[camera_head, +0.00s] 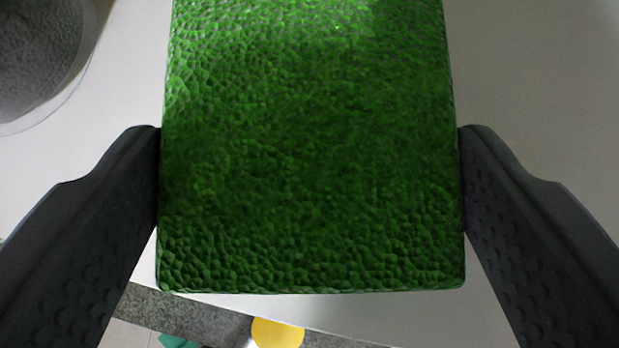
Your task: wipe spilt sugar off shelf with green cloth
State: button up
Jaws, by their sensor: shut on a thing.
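The green cloth (312,150) is a thick, block-like piece with a dimpled surface, and it fills the middle of the view. My gripper (310,170) is shut on it, with one dark finger pressed against its left side and the other against its right side. The pale shelf (540,90) lies behind and below the cloth. I see no spilt sugar on the bare parts of the shelf; the cloth hides the middle. I cannot tell whether the cloth touches the shelf.
A clear round container with dark grey contents (38,55) stands at the upper left, close to the cloth. The shelf's edge runs along the bottom, with a grey speckled strip (190,312) and a yellow round thing (277,333) beyond it. The right side of the shelf is clear.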

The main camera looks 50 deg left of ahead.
jog(key=shift+w+d, duration=0.35)
jog(key=shift+d, duration=0.25)
jog(key=shift+r, duration=0.1)
jog(key=shift+r+p, duration=1.85)
jog(key=shift+r, duration=0.2)
jog(key=shift+s+d+f+b, duration=0.25)
jog(key=shift+s+d+b, duration=0.1)
jog(key=shift+s+b, duration=0.25)
jog(key=s+d+b, duration=0.9)
jog(key=s+d, duration=0.1)
jog(key=s, duration=0.5)
jog(key=shift+s+d+r, duration=0.15)
jog(key=shift+d, duration=0.15)
